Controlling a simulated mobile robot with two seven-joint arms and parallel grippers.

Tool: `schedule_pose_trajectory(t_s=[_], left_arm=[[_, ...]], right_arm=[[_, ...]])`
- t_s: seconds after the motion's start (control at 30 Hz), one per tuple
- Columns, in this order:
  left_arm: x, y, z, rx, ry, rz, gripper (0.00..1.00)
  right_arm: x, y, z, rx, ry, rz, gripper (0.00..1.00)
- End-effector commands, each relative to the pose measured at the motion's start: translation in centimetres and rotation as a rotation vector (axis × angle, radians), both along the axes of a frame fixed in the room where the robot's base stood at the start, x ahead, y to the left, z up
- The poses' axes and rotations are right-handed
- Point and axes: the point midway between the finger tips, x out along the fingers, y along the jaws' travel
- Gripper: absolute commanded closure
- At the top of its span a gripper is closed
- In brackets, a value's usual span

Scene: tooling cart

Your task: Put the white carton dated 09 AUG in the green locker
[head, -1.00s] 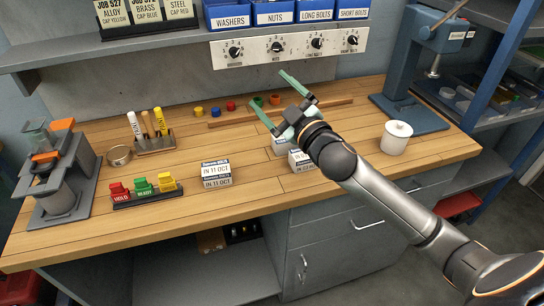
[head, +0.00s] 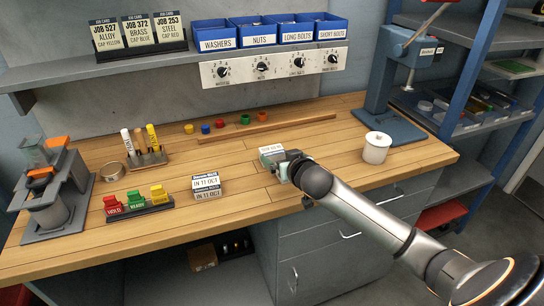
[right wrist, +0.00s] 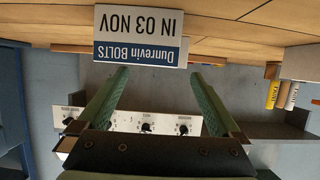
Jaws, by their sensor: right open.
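My right gripper (head: 276,161) is open over the bench, beside a white carton (head: 271,149) that it partly covers. In the right wrist view its green fingers (right wrist: 158,76) have nothing between them; a white carton with a blue band, reading "IN 03 NOV" and "Dunrevin BOLTS" upside down (right wrist: 140,36), is just beyond the tips. Two stacked white cartons (head: 206,187) reading "IN 11 OCT" stand to the left. No readable label says 09 AUG. No green locker shows. My left gripper is out of view.
The colored tag rack (head: 139,206), marker holder (head: 148,158) and grey fixture (head: 50,205) are left. A wooden strip (head: 270,127) lies behind. Bench front (head: 240,208) is clear.

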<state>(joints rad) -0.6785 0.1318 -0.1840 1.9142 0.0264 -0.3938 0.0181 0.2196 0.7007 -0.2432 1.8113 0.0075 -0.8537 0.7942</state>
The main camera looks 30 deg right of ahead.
Motion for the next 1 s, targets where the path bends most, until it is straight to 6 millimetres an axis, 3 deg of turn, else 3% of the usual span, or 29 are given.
schedule_pose_trajectory(t_s=[0.17,0.53,0.87,1.0], left_arm=[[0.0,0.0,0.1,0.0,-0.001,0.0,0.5],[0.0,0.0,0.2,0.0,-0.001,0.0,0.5],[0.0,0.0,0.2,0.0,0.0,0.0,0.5],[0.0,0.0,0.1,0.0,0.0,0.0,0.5]], right_arm=[[0.8,-0.1,-0.2,0.0,-0.002,0.0,0.0],[4.5,-0.8,-1.7,0.0,-0.002,0.0,0.0],[5.0,-0.9,-2.0,-0.002,-0.001,0.002,0.0],[5.0,-0.9,-2.0,-0.001,-0.001,0.001,0.12]])
